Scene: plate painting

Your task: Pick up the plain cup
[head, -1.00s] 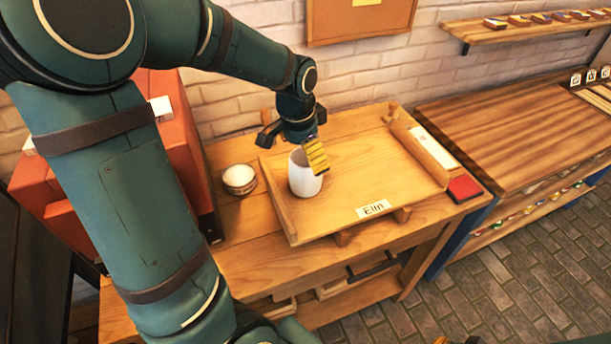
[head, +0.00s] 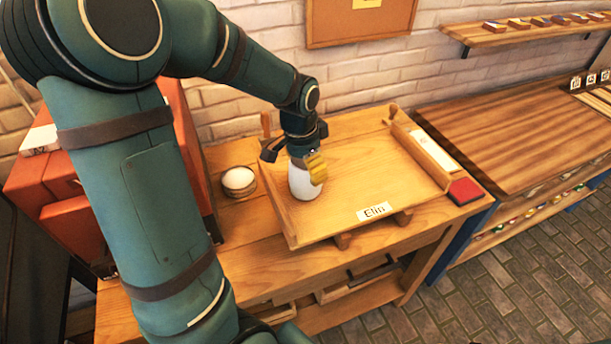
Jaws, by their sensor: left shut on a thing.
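The plain cup (head: 303,186) is white and stands upright on the left part of a wooden tray (head: 370,167) that carries a label reading "Elin" (head: 374,211). My left gripper (head: 308,165) reaches down from above and is shut on the plain cup at its upper part. Its yellow finger pad covers the cup's right upper side, and the cup's rim is hidden by the gripper. My right gripper is not in view.
A small white bowl or cup with a banded side (head: 239,181) stands left of the tray. A red pad (head: 465,191) lies at the table's right corner. A wooden counter (head: 510,130) adjoins on the right.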

